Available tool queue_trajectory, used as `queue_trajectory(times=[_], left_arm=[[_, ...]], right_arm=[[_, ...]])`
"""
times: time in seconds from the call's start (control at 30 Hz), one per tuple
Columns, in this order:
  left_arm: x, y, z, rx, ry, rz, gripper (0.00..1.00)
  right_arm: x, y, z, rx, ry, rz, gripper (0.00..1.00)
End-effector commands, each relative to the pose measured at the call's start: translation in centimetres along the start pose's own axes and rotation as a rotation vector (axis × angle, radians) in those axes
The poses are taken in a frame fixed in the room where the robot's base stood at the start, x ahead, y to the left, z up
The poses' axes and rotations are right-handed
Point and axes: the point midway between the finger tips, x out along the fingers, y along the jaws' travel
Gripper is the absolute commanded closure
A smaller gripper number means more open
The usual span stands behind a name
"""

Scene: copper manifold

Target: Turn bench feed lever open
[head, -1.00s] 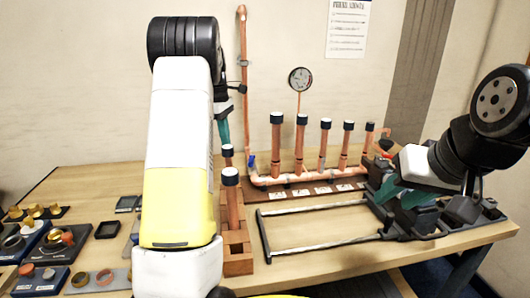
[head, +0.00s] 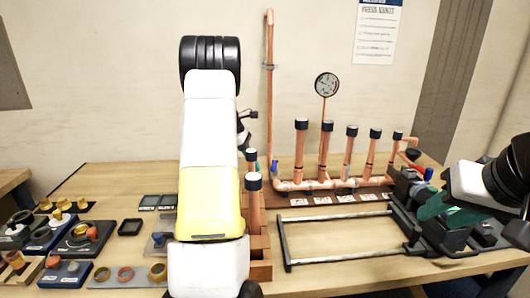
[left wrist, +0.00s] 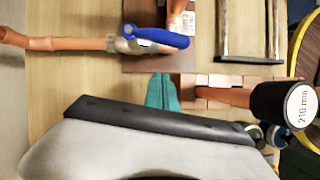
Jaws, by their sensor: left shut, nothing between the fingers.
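The blue feed lever (left wrist: 155,37) sits on a valve on the copper pipe (left wrist: 70,43) in the left wrist view. It lies mostly along the pipe, slightly slanted. In the head view the lever (head: 275,168) is a small blue spot at the left end of the manifold. My left gripper (left wrist: 162,90) has teal fingers, shut and empty, just below the lever in the left wrist view, with a visible gap. My left arm mostly hides it in the head view. My right gripper (head: 437,206) is at the right by a dark bench fixture; its finger gap is unclear.
A capped pipe marked 210 mm (left wrist: 298,105) stands in a wooden rack (head: 262,270) close to my left gripper. Upright capped copper pipes (head: 301,150) and a gauge (head: 326,84) stand behind. A metal frame (head: 335,256) lies in front. Trays of fittings (head: 75,240) are left.

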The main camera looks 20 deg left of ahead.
Motion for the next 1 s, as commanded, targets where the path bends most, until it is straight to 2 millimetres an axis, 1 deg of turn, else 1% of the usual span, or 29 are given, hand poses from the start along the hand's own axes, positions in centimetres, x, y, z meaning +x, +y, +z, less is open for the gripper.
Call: queue_trajectory(times=[0.03, 0.1, 0.23, 0.33, 0.67, 0.83, 0.9, 1.0], left_arm=[[-0.1, 0.1, 1.2, 0.008, -0.001, 0.005, 1.0], [0.2, 0.1, 2.1, 0.008, 0.0, 0.005, 1.0], [0.5, 0.1, 3.0, 0.005, 0.0, 0.003, 1.0], [0.6, 0.1, 3.4, 0.004, 0.0, 0.003, 1.0], [0.6, 0.1, 3.5, 0.0, 0.0, 0.006, 1.0], [0.9, -0.4, 4.2, -0.091, -0.001, 0.052, 1.0], [1.1, -0.6, 4.7, -0.101, -0.001, 0.057, 1.0], [1.2, -0.6, 4.8, -0.101, -0.001, 0.057, 1.0]], right_arm=[[0.0, 0.0, 0.0, 0.0, 0.0, 0.0, 0.61], [0.0, 0.0, 0.0, 0.0, 0.0, 0.0, 0.61], [0.0, 0.0, 0.0, 0.0, 0.0, 0.0, 0.61], [0.0, 0.0, 0.0, 0.0, 0.0, 0.0, 0.61], [0.0, 0.0, 0.0, 0.0, 0.0, 0.0, 0.61], [0.0, 0.0, 0.0, 0.0, 0.0, 0.0, 0.61], [0.0, 0.0, 0.0, 0.0, 0.0, 0.0, 0.61], [0.0, 0.0, 0.0, 0.0, 0.0, 0.0, 0.61]])
